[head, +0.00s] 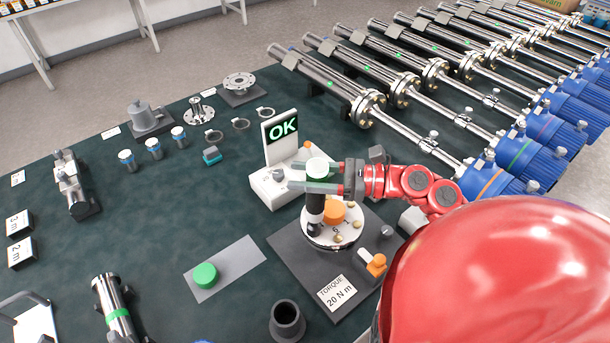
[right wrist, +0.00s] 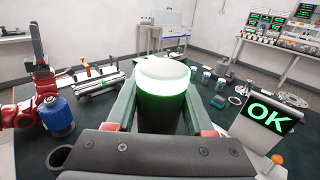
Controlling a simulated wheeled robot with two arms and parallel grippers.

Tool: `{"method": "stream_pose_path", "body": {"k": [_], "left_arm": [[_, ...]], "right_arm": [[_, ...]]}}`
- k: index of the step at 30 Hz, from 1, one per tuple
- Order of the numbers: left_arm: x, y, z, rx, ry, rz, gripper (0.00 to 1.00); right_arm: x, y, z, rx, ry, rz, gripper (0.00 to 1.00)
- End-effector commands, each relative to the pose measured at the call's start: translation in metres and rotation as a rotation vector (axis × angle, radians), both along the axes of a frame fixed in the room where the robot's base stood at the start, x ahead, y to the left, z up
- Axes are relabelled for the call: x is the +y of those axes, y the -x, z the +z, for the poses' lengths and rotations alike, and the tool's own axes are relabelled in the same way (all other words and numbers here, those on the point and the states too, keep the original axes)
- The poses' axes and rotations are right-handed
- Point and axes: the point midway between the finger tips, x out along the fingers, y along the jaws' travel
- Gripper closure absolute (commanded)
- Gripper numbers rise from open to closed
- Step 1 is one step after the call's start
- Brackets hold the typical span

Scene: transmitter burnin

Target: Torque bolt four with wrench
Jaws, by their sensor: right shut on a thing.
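My right gripper (head: 318,179) is shut on the wrench (head: 316,205), an upright black tool with a white top. Its lower end is at the left side of the round silver flange (head: 345,235), which carries several brass bolts, printed numbers and an orange centre piece (head: 333,212). The wrench hides the bolt beneath it, so I cannot read that bolt's number or tell whether they touch. In the right wrist view the wrench (right wrist: 163,85) stands between the fingers with a green glowing ring.
A white stand with a display (head: 281,130) reading OK stands behind the wrench. A grey base (head: 290,255) with a 20 N m torque card (head: 337,292) carries the flange. Long metal tubes with blue ends (head: 490,178) line the right. A black cup (head: 287,320) stands in front.

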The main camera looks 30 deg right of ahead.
Motion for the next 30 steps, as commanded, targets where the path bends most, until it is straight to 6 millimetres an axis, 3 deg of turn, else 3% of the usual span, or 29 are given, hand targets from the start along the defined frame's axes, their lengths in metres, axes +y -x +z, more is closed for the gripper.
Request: {"method": "stream_pose_path", "body": {"k": [1, 15, 30], "left_arm": [[0.001, -0.002, -0.015, 0.024, 0.005, 0.000, 0.50], [0.001, -0.002, -0.023, 0.041, 0.010, 0.001, 0.50], [0.001, -0.002, -0.018, 0.047, 0.013, 0.001, 0.50]], "right_arm": [[0.000, 0.000, -0.006, -0.001, -0.002, 0.001, 1.00], [0.000, 0.000, -0.005, -0.004, -0.005, 0.001, 1.00], [-0.001, 0.000, 0.023, -0.006, -0.003, -0.001, 1.00]]}}
